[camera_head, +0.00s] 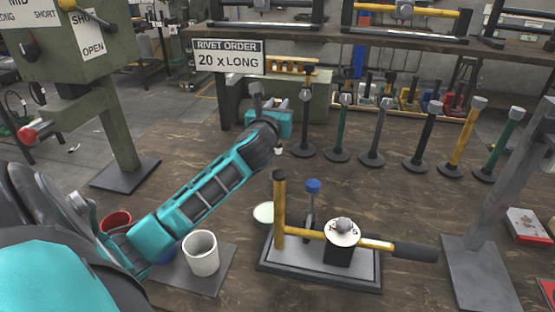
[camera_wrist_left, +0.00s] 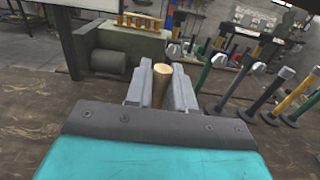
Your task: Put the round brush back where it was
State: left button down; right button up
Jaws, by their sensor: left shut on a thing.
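My left gripper (camera_head: 281,104) reaches out over the far middle of the bench, near the row of upright hammers. In the left wrist view its two grey fingers (camera_wrist_left: 161,90) are shut on the round brush (camera_wrist_left: 161,85). Only a tan, round-ended piece of the brush shows between the fingers; its bristles are hidden. In the head view I cannot make the brush out clearly. A white mug (camera_head: 201,254) stands on a dark mat (camera_head: 216,281) at the near left. A red cup (camera_head: 116,221) stands behind it, partly covered by my arm. My right gripper is not in view.
Several hammers (camera_head: 375,131) stand upright at the back right. A green press (camera_head: 118,130) is at left. A sign (camera_head: 228,57) hangs behind my gripper.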

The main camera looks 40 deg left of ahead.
aim_at(278, 152)
pick_arm(q)
notch_tip(278, 152, down, 9)
jog(key=shift+r+b, duration=0.2)
jog(key=shift+b, duration=0.55)
jog(key=shift+f+b, duration=1.2)
jog(key=shift+f, duration=1.3)
jog(key=shift+f, duration=0.15)
jog(key=c, duration=1)
grip_release()
jog(key=shift+p+v, duration=0.35)
jog(key=shift+v, duration=3.45)
